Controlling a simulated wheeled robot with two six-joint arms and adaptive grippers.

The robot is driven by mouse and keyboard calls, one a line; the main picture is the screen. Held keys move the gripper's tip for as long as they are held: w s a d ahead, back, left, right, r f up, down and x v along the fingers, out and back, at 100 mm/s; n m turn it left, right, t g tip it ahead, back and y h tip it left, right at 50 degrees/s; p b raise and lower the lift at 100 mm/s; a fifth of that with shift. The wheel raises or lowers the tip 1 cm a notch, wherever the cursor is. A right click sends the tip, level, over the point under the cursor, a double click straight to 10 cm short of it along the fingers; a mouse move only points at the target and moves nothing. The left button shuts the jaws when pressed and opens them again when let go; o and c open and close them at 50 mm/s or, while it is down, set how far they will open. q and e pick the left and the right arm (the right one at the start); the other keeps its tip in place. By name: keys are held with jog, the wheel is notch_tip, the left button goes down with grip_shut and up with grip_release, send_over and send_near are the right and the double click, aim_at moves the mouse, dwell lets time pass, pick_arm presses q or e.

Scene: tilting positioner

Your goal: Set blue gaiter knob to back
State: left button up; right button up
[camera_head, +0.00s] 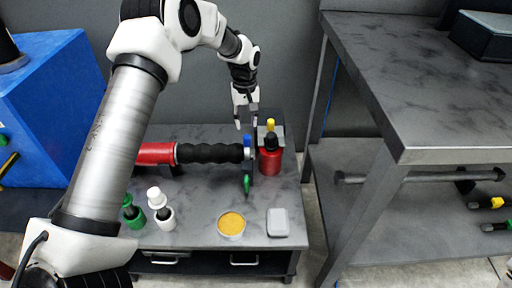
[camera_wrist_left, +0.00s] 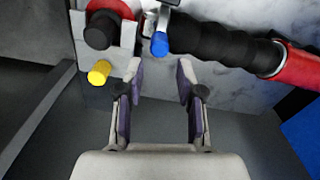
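A blue knob (camera_head: 247,140) sits at the right end of a horizontal black ribbed gaiter (camera_head: 208,153), whose other end joins a red cylinder (camera_head: 155,153). In the left wrist view the blue knob (camera_wrist_left: 160,43) lies just beyond the gap between my fingertips, and the black gaiter (camera_wrist_left: 215,45) runs off to the right. My left gripper (camera_head: 246,122) is just behind and above the knob, fingers pointing down. In the wrist view my left gripper (camera_wrist_left: 160,78) is open and empty, apart from the knob. My right gripper is not in view.
A yellow knob (camera_head: 270,125) and a red body with black top (camera_head: 270,160) stand close right of the blue knob. A green knob (camera_head: 247,183) is below it. A yellow-filled dish (camera_head: 231,224), grey box (camera_head: 279,222) and white bottle (camera_head: 162,212) stand in front.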

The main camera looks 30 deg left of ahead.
aim_at(246, 137)
pick_arm(q)
notch_tip(246, 137, down, 8)
jog(key=shift+b, duration=0.95)
jog(key=shift+c, duration=0.3)
grip_shut()
jog(key=shift+r, duration=0.1)
